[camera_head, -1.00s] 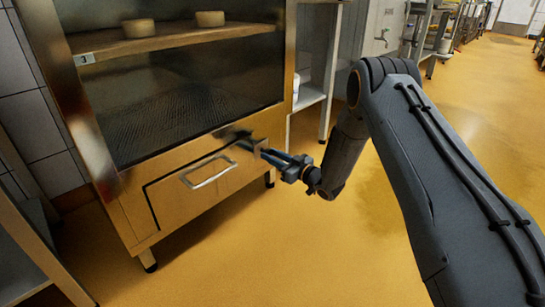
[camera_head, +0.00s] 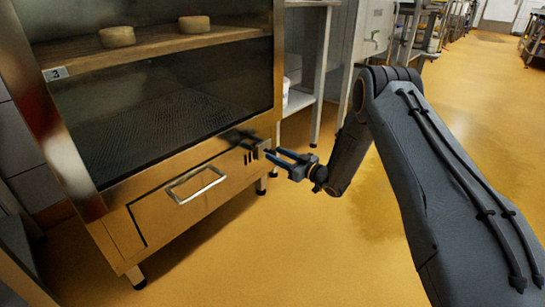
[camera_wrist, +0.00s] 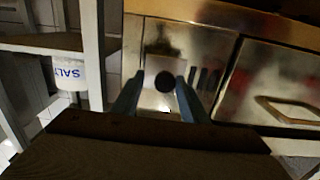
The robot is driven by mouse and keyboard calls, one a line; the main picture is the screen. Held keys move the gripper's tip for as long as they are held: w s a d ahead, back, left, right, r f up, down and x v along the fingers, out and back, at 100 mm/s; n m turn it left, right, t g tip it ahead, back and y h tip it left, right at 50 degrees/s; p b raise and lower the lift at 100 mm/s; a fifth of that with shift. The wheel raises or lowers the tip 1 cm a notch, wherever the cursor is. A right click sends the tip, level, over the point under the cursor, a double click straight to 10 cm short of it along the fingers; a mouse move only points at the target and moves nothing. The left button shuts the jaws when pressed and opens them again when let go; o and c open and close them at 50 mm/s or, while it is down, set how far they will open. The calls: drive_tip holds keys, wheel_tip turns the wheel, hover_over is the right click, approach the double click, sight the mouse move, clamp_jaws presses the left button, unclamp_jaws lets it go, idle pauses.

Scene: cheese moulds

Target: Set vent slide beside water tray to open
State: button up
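The vent slide is a small metal plate (camera_wrist: 163,48) with a round dark knob (camera_wrist: 166,82), on the lower front of the steel cabinet. Dark vertical vent slots (camera_wrist: 204,80) show to the right of the plate in the wrist view, and also in the head view (camera_head: 248,157). The water tray (camera_head: 180,203) is the drawer front with a bar handle (camera_head: 196,185), beside the slide. My gripper (camera_head: 272,154) is open, with its fingers pointing at the slide. In the wrist view the knob appears between the two fingertips (camera_wrist: 158,88); I cannot tell whether they touch it.
The cabinet (camera_head: 100,205) has a glass front and a shelf (camera_head: 150,45) with two cheeses above the drawer. A white tub marked SALT (camera_wrist: 75,72) stands on a rack beside it. The yellow floor (camera_head: 300,255) in front is open.

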drive_tip(key=shift+o, duration=0.9)
drive_tip(key=shift+w+d, duration=0.15)
drive_tip(key=shift+d, duration=0.15)
drive_tip(key=shift+a, duration=0.55)
drive_tip(key=p+v, duration=0.3)
drive_tip(key=v, duration=0.5)
drive_tip(key=shift+p, duration=0.3)
